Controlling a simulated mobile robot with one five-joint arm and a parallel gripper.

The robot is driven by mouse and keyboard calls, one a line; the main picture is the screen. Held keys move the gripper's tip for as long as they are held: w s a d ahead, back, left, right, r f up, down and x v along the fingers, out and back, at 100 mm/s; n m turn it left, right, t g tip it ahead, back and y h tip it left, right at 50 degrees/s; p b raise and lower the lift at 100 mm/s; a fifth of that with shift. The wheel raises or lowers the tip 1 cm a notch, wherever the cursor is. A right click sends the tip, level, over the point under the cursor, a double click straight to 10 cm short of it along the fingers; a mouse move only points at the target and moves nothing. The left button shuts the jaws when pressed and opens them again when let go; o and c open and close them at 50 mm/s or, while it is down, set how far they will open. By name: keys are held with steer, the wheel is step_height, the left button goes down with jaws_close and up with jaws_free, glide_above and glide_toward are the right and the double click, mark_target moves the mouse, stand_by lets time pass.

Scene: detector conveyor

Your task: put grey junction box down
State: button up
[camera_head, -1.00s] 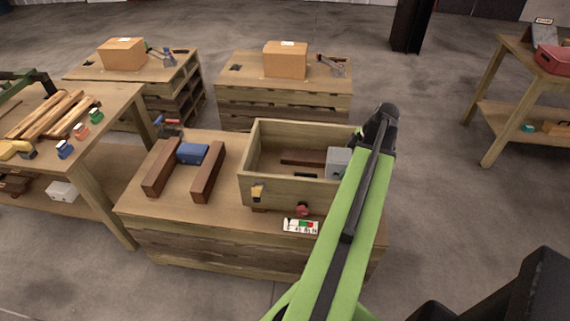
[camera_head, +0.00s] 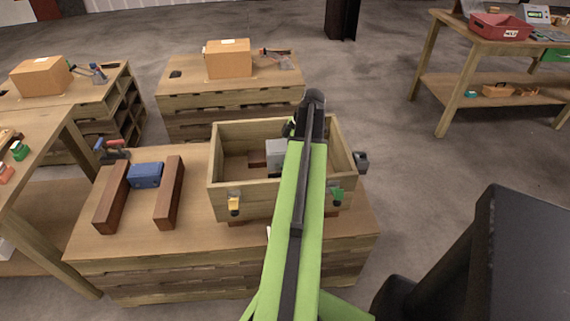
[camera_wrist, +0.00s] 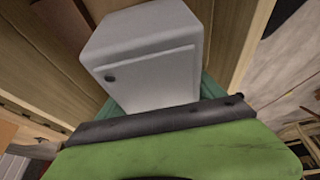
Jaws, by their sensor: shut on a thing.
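The grey junction box (camera_head: 275,153) shows within the outline of the open wooden crate (camera_head: 262,200), near its middle. I cannot tell whether it touches the crate floor. My green arm covers part of it in the head view. In the wrist view the grey junction box (camera_wrist: 150,50) fills the upper middle, tilted in the picture, with a small dark round spot on its face. My gripper (camera_wrist: 160,98) is shut on it, with teal fingers at both its sides. The fingertips are mostly hidden behind the box.
The crate stands on a pallet table (camera_head: 90,250). A blue item (camera_head: 145,175) lies between two brown blocks (camera_head: 112,197) (camera_head: 169,192) to its left. Yellow (camera_head: 234,204) and green (camera_head: 337,194) items are on the crate's front. A dark item (camera_head: 361,162) is at its right end.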

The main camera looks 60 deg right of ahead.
steer(key=w+d+f+b, duration=0.4)
steer(key=w+f+b, duration=0.2)
steer(key=f+b, duration=0.2)
steer(key=shift+w+d+f+b, duration=0.15)
steer(key=shift+d+f+b, duration=0.2)
steer(key=shift+f, duration=0.45)
steer(key=shift+a+f+b, duration=0.15)
steer(key=shift+f+b, duration=0.05)
steer(key=shift+b, duration=0.15)
steer(key=o, duration=2.1)
steer(key=shift+s+a, duration=0.1)
steer(key=shift+s, duration=0.1)
steer(key=w+p+v, duration=0.1)
steer(key=p+v, duration=1.1)
steer(key=v, duration=0.1)
steer(key=shift+p, duration=0.3)
steer(key=shift+r, duration=0.1)
